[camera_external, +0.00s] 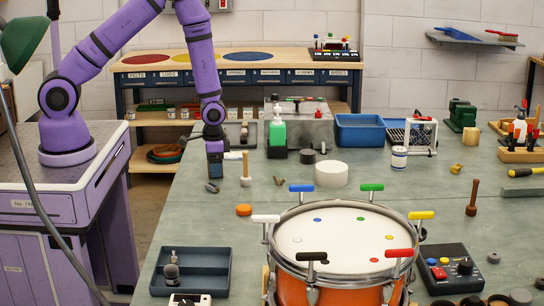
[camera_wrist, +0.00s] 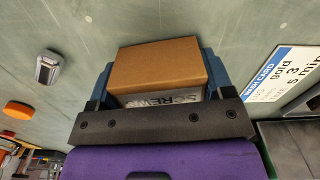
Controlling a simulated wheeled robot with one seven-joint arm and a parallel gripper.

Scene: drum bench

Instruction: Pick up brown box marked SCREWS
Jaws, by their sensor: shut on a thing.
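The brown box (camera_wrist: 158,66) fills the middle of the wrist view. A pale label with dark letters reading "SCREW" shows on its near face, and the dark gripper body hides part of it. My gripper (camera_external: 214,166) is shut on the box, with a blue finger on each side of it in the wrist view. In the external view my gripper points straight down at the left part of the bench, and the box is hard to make out there. I cannot tell whether the box touches the bench.
A wooden pestle-like tool (camera_external: 246,170) stands just right of my gripper, and a small grey metal piece (camera_external: 212,187) lies below it. A green bottle (camera_external: 278,130) stands behind to the right. The drum (camera_external: 337,250) and a dark blue tray (camera_external: 190,270) are nearer the camera. A white card (camera_wrist: 285,72) lies beside the box.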

